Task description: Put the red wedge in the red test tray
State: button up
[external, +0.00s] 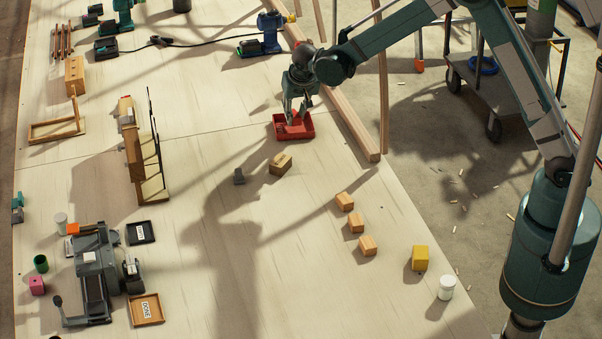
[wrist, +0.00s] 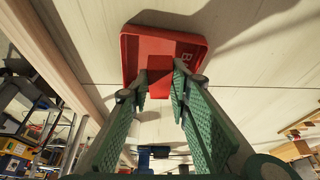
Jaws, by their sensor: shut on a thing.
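The red tray (external: 281,133) lies on the wooden table near its right edge. In the wrist view the red tray (wrist: 135,42) has partly visible white lettering on its floor. My gripper (external: 297,117) is directly over the tray, pointing down. It is shut on the red wedge (wrist: 159,76), which sits between the fingertips in the wrist view (wrist: 160,84). The wedge is over or inside the tray; whether it touches the tray floor I cannot tell. In the external view the wedge is hard to separate from the red tray.
A long wooden lath (external: 350,130) lies just right of the tray along the table edge. Several small wooden blocks (external: 356,223) stand farther front right. The middle of the table is clear.

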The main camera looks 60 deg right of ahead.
aim_at(296, 117)
jog(key=shift+f, duration=0.1)
jog(key=shift+f, duration=1.8)
jog(key=shift+f, duration=0.15)
jog(key=o, duration=0.8)
jog(key=shift+o, duration=0.2)
jog(key=shift+r, duration=0.2)
jog(key=v, duration=1.2)
jog(key=shift+s, duration=0.1)
